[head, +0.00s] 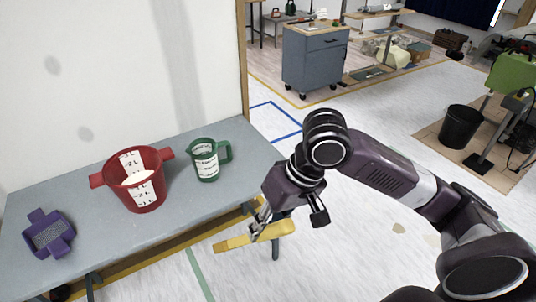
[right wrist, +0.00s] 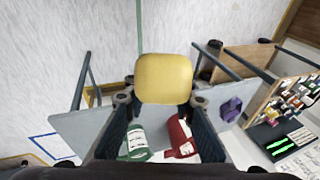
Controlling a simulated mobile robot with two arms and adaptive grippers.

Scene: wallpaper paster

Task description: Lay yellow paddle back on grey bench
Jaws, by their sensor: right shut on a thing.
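The yellow paddle (head: 236,244) is in my right gripper (head: 260,228), which is shut on it. In the head view the paddle is held out past the front edge of the grey bench (head: 105,181), over the floor. In the right wrist view the paddle's broad yellow end (right wrist: 164,78) shows between the fingers, and the bench (right wrist: 88,122) is behind it. The fingers' exact contact with the paddle is partly hidden. My left gripper is not in view.
The bench's front middle and right end are bare. A white wall stands behind it.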

